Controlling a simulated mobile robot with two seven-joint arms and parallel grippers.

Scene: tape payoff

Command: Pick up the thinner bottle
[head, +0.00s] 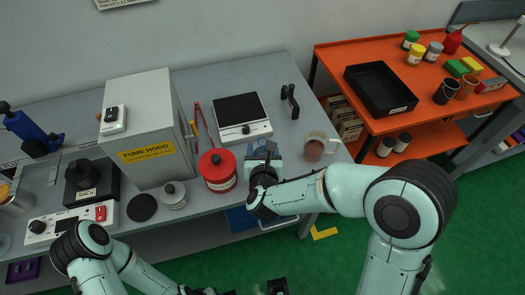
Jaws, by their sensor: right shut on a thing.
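My right gripper (262,160) is at the front part of the grey bench, pointing away from me. It is shut on a small grey-blue thing (254,141), largely hidden by the jaws. I cannot tell whether this is the thinner bottle. A red can with a label and dark cap (217,171) stands just left of the right gripper, apart from it. A red bottle (453,40) stands at the back of the orange cart. My left arm is low at the bottom left, and its gripper (278,287) is cut off by the bottom edge.
A clear cup with brown contents (313,149) stands right of my right gripper. A white device with a black top (240,117) is behind it. A fume hood box (145,125) stands to the left. The orange cart (340,55) holds a black tray (380,88).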

